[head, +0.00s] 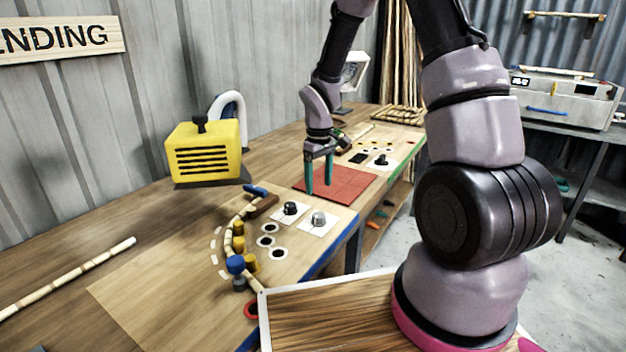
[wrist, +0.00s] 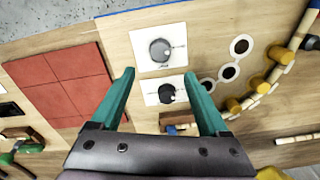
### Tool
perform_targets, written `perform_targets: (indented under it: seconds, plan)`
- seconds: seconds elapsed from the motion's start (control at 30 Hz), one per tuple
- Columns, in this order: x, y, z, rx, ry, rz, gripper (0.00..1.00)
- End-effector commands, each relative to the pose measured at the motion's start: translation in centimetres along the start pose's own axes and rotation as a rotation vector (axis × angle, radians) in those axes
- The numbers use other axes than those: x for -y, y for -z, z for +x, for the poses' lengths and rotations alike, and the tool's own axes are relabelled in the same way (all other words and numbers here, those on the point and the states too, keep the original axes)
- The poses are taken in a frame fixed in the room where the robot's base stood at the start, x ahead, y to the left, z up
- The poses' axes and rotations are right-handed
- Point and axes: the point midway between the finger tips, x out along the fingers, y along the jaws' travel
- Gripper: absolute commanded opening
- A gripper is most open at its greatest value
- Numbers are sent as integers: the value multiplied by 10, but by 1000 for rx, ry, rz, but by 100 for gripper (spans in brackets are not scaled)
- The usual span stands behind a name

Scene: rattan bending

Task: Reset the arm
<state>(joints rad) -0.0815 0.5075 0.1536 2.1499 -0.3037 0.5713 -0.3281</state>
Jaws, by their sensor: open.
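My gripper (head: 319,176) has two teal fingers, spread apart with nothing between them. In the head view it hangs pointing down above the red tiled pad (head: 345,188) on the workbench. In the wrist view my gripper (wrist: 160,97) shows its fingers on either side of a black knob (wrist: 167,93) on a white plate, which lies below them. My arm reaches out over the bench from the right side of the head view. The height of the fingertips above the bench is hard to tell.
A bent rattan piece (head: 228,238) lies against yellow pegs, with a blue-topped clamp (head: 236,266) beside it. Two knobs on white plates, including a grey one (head: 318,219), sit nearby. A yellow box (head: 205,152) stands behind. A straight rattan pole (head: 70,277) lies at left.

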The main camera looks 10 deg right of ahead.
Motion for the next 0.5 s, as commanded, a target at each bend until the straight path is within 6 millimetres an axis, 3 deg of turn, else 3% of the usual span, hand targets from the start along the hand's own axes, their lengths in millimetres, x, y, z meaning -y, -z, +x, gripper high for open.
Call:
perform_targets:
  seconds: [0.17, 0.5]
  plan:
    - [-6, -4, -35, -40, -20, 61, 78]
    - [-12, -53, -169, -222, -53, 354, 78]
